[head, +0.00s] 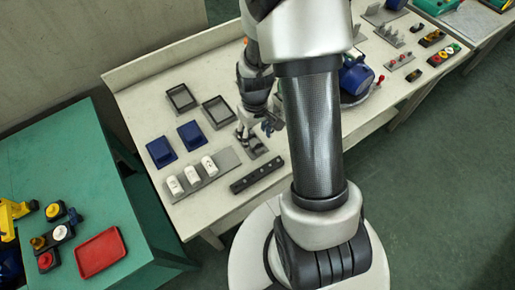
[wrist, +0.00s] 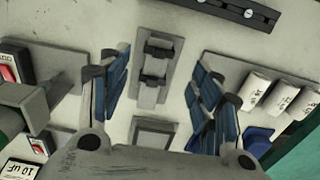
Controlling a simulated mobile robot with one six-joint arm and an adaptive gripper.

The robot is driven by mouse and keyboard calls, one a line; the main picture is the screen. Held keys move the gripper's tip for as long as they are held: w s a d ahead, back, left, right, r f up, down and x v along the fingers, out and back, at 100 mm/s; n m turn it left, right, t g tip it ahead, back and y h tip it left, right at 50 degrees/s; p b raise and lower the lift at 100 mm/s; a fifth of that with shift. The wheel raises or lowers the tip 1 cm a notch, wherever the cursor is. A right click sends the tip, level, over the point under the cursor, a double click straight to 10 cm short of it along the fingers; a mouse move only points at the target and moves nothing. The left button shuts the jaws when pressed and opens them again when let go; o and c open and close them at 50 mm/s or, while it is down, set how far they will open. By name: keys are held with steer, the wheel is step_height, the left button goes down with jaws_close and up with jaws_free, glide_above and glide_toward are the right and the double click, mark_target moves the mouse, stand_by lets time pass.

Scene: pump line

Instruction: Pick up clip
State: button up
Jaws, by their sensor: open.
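A small grey rack (wrist: 147,98) holds two dark clips, an upper clip (wrist: 158,48) and a lower clip (wrist: 153,81), in the middle of the wrist view. In the head view the rack (head: 256,150) lies on the pale workbench, partly hidden by my gripper (head: 262,131). In the wrist view my gripper (wrist: 161,62) is open and empty, with one blue-padded finger on each side of the rack. The fingers look apart from the clips; their exact height above them is hard to tell.
A plate with three white cylinders (head: 191,174) and a black bar (head: 257,175) lie close to the rack. Blue blocks (head: 190,135) and dark trays (head: 218,112) sit behind. A blue machine (head: 355,78) stands to the right. A green table (head: 80,170) is at left.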

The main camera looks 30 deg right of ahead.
mark_target(258, 145)
steer(key=f+b, duration=0.1)
steer(key=f, duration=0.2)
steer(key=f+b, duration=0.1)
steer(key=f, duration=0.1)
steer(key=shift+s+d+f+b, duration=0.2)
steer(key=shift+s+f+b, duration=0.1)
steer(key=shift+s+f, duration=0.05)
steer(key=shift+r, duration=0.1)
steer(key=shift+c, duration=0.5)
steer(key=c, duration=0.7)
